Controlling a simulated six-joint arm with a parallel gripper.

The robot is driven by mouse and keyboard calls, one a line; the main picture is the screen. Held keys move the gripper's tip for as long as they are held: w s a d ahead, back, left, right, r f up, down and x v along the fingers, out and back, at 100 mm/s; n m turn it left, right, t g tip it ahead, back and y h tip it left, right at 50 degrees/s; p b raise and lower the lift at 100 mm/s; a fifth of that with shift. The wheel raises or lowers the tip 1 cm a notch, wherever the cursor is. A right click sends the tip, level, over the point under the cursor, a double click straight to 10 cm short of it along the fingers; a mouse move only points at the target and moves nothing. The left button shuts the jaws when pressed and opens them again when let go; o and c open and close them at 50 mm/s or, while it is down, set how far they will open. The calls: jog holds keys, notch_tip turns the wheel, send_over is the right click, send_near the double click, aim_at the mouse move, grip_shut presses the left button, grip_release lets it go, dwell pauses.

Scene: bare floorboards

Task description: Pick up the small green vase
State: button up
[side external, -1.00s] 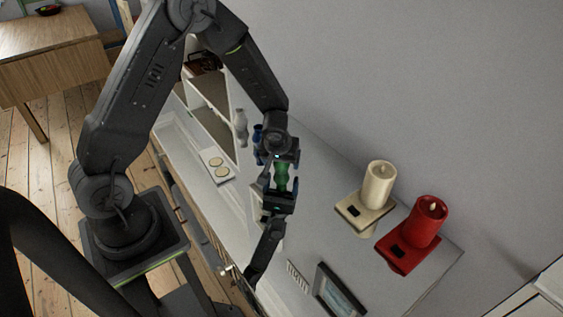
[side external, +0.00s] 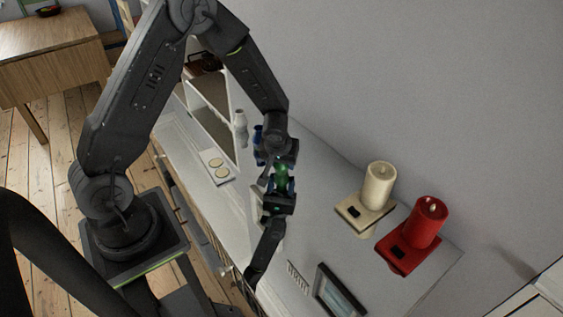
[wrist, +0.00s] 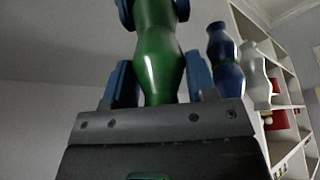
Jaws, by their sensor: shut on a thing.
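The small green vase (side external: 281,177) is between the fingers of my gripper (side external: 279,186) in the side external view, partly hidden by them. In the wrist view the green vase (wrist: 160,62) stands upright in the picture between the blue finger pads of my gripper (wrist: 163,84). My gripper is shut on it. From these views I cannot tell whether its base touches the surface below.
A blue vase (side external: 258,135) and a white vase (side external: 240,128) stand to the left of my gripper. A cream candle (side external: 379,184) and a red candle (side external: 426,221) on holders stand to the right, with a picture frame (side external: 339,293) in front. A white shelf (side external: 212,120) stands behind.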

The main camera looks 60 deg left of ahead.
jog(key=shift+r, duration=0.1)
jog(key=shift+r, duration=0.5)
jog(key=r, duration=0.2)
jog(key=a+r, duration=0.1)
jog(key=shift+s+r, duration=0.35)
jog(key=shift+r, duration=0.05)
jog(key=s+a+r, duration=0.6)
jog(key=a, duration=0.2)
jog(key=shift+s, duration=0.25)
jog(key=shift+a, duration=0.1)
jog(key=s+a+f+n+g, duration=0.1)
jog(key=s+a+n+g, duration=0.1)
jog(key=n, duration=0.7)
jog(key=s+a+f+n+g, duration=0.1)
jog(key=s+n+g, duration=0.3)
jog(key=n, duration=0.5)
jog(key=shift+s+a+f+n, duration=0.3)
jog(key=shift+s+a, duration=0.1)
jog(key=shift+s, duration=0.25)
jog(key=shift+f, duration=0.1)
